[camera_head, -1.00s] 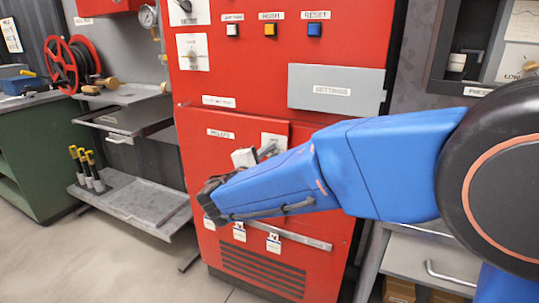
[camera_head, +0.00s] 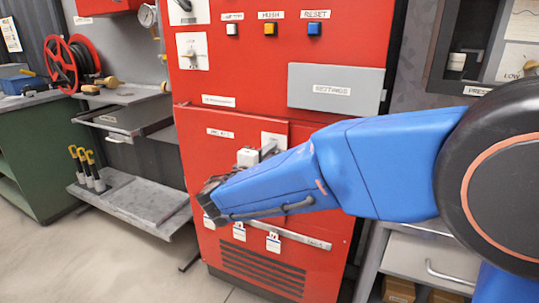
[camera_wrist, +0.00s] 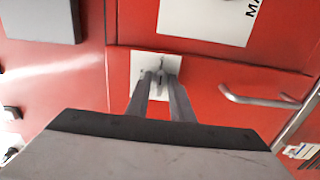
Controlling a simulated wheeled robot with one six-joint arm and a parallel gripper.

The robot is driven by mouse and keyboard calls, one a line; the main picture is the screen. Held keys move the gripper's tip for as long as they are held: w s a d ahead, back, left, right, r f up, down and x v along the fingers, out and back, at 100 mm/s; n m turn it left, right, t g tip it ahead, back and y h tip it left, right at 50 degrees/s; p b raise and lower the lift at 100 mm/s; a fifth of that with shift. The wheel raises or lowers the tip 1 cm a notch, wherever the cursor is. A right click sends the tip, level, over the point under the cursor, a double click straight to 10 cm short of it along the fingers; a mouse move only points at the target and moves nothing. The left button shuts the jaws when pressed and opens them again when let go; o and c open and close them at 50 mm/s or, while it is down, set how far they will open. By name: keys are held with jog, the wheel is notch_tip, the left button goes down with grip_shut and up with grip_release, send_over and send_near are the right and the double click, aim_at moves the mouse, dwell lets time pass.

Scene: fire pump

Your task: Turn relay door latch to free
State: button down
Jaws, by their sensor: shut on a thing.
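The relay door (camera_head: 200,155) is the lower red panel of the cabinet, and it looks closed. Its latch sits on a small white plate (camera_head: 273,138) near the door's upper right. In the wrist view the white plate (camera_wrist: 143,62) shows beyond my fingers. My gripper (camera_head: 268,149) reaches the plate from the left in the head view. In the wrist view my gripper (camera_wrist: 160,84) has its two grey fingers close together around the latch's small grey handle at the plate. The fingers hide most of the handle, so its exact angle is hard to read.
A grey settings box (camera_head: 336,90) juts from the cabinet above the door. A metal handle (camera_wrist: 268,98) stands out beside the latch in the wrist view. A grey shelf unit (camera_head: 130,195) stands at left.

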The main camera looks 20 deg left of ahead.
jog(key=c, duration=1.9)
grip_release()
jog(key=shift+o, duration=0.2)
jog(key=s+a, duration=0.1)
jog(key=s, duration=1.6)
jog(key=shift+s+a, duration=0.15)
jog(key=shift+s, duration=0.1)
